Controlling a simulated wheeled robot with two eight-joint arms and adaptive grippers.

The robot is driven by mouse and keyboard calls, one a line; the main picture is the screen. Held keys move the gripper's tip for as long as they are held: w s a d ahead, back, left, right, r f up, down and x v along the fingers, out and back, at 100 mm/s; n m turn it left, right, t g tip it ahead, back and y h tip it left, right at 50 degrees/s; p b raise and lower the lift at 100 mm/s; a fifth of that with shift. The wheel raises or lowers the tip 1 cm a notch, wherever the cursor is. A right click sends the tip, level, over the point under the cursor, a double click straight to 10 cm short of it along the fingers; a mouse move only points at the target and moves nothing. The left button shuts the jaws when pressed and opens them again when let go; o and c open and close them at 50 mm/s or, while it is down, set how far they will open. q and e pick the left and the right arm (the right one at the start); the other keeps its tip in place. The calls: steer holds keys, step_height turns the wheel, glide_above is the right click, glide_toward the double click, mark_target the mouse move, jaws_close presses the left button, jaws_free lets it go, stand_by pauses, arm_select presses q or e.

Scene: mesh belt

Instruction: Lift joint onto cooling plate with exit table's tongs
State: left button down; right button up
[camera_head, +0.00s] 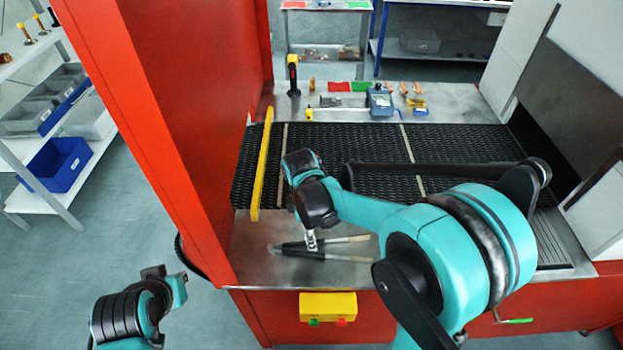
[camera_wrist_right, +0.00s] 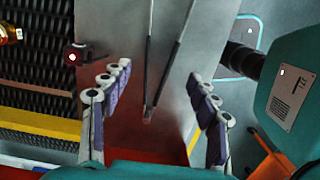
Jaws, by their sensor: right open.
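The tongs (camera_head: 340,257) lie on the bare metal exit table (camera_head: 262,272) in front of the belt, with dark arms and paler ends spread toward the right. My right gripper (camera_head: 312,240) is over them. In the right wrist view, the tongs (camera_wrist_right: 149,75) run between the two spread fingers of my right gripper (camera_wrist_right: 158,75), which is open; I see no finger touching them. A brass-coloured piece (camera_wrist_right: 9,34), possibly the joint, is on the mesh at the left edge of that view. In the head view I cannot make it out.
The black mesh belt (camera_head: 345,143) lies behind the table, with a yellow rail (camera_head: 262,165) at its left. A small black device with a red light (camera_wrist_right: 72,57) stands beside the mesh. A red panel (camera_head: 160,110) rises at left. Tools stand on the back shelf (camera_head: 440,108).

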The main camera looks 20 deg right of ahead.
steer(key=f+b, duration=0.4)
steer(key=f, duration=0.1)
steer(key=f+b, duration=0.2)
steer(key=f, duration=0.1)
steer(key=shift+s+d+f, duration=0.1)
steer(key=shift+d+f, duration=0.1)
steer(key=shift+d, duration=0.2)
steer(key=shift+r, duration=0.1)
steer(key=shift+c, duration=0.3)
steer(key=c, duration=0.6)
steer(key=shift+c, duration=0.2)
step_height(320, 180, up, 12)
steer(key=p, duration=0.9)
